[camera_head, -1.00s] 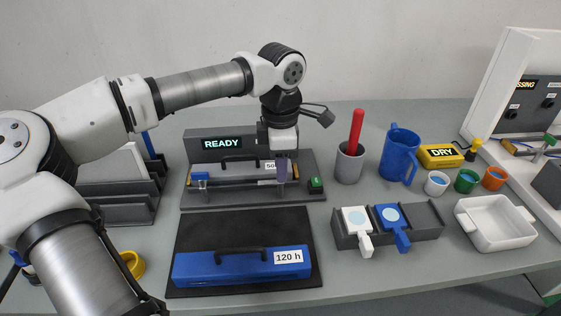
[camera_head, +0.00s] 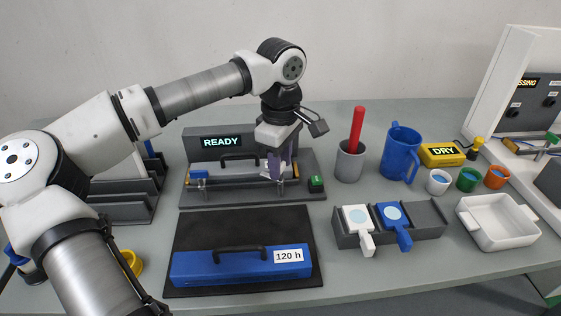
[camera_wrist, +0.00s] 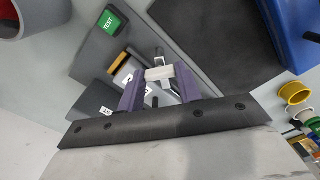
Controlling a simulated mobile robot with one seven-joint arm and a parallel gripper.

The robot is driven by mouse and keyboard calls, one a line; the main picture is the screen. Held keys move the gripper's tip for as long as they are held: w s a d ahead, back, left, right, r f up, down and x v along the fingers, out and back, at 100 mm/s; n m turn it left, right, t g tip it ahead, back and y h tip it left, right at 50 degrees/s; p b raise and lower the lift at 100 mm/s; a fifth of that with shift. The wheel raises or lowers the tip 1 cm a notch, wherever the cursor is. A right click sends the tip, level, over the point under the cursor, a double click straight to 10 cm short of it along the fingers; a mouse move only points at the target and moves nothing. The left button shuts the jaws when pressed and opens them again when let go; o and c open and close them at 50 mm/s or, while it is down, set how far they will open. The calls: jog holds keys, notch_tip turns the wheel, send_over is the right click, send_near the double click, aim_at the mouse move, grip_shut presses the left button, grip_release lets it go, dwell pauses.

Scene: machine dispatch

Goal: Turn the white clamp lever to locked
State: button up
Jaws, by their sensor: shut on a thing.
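The white clamp lever (camera_wrist: 160,73) shows in the wrist view as a pale bar between my purple fingertips. My gripper (camera_wrist: 160,80) is shut on it. In the head view my gripper (camera_head: 282,167) is over the right half of the dark fixture (camera_head: 240,200), tilted, with its fingers in front of the grey case. The lever is hidden by the fingers there, so its exact angle cannot be told. The fixture's display (camera_head: 221,142) reads READY. The grey case (camera_head: 232,172) lies in the fixture, with a black handle on top.
A green TEST button (camera_head: 316,183) is just right of my gripper. A blue 120 h case (camera_head: 200,269) lies on a black mat in front. A grey cup with a red stick (camera_head: 357,130) and a blue mug (camera_head: 400,155) stand to the right.

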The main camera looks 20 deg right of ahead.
jog(key=m, duration=0.5)
jog(key=shift+m+b, duration=0.3)
jog(key=shift+b, duration=0.1)
jog(key=m, duration=0.5)
jog(key=shift+m+b, duration=0.3)
jog(key=shift+r, duration=0.1)
jog(key=o, duration=1)
notch_tip(320, 180, up, 14)
jog(key=shift+f+b, duration=0.1)
jog(key=shift+b, duration=0.35)
jog(key=shift+f, duration=0.1)
